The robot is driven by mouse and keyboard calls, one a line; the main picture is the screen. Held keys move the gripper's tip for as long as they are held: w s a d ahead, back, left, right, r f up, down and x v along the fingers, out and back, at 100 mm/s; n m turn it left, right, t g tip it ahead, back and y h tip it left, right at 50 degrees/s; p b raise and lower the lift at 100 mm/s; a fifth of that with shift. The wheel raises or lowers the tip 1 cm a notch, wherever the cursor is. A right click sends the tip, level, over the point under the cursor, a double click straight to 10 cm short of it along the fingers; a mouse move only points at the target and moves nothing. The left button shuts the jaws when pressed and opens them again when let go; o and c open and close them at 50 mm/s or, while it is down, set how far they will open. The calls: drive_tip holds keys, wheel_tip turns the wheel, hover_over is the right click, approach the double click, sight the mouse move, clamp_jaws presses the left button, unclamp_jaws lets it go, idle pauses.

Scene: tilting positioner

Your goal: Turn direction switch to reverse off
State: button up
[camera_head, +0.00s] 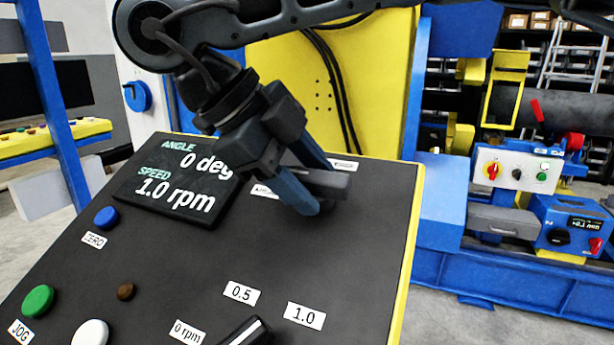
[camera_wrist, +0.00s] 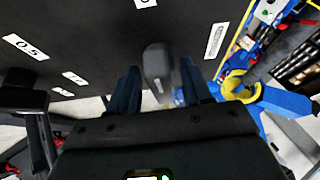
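The direction switch (camera_head: 328,184) is a dark bar-shaped knob on the upper right of the sloping black control panel (camera_head: 330,255). It also shows in the wrist view (camera_wrist: 157,66). My gripper (camera_head: 316,183) is at the switch with one blue finger on each side of the knob. In the wrist view the fingers (camera_wrist: 158,88) are spread, with a gap between the knob and each finger, so the gripper is open around it. Small white labels stand near the switch, one partly hidden by my gripper in the head view; their words are too small to read.
The panel's display (camera_head: 178,188) reads 0 deg and 1.0 rpm. A speed knob (camera_head: 246,332) with 0.5 and 1.0 labels is at the lower edge. Blue, green and white buttons are at left. A yellow plate (camera_head: 350,90) rises behind the panel.

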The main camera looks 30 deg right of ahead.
drive_tip(key=v, duration=0.7)
drive_tip(key=shift+a+r, duration=0.25)
drive_tip(key=shift+r, duration=0.05)
idle(0.4)
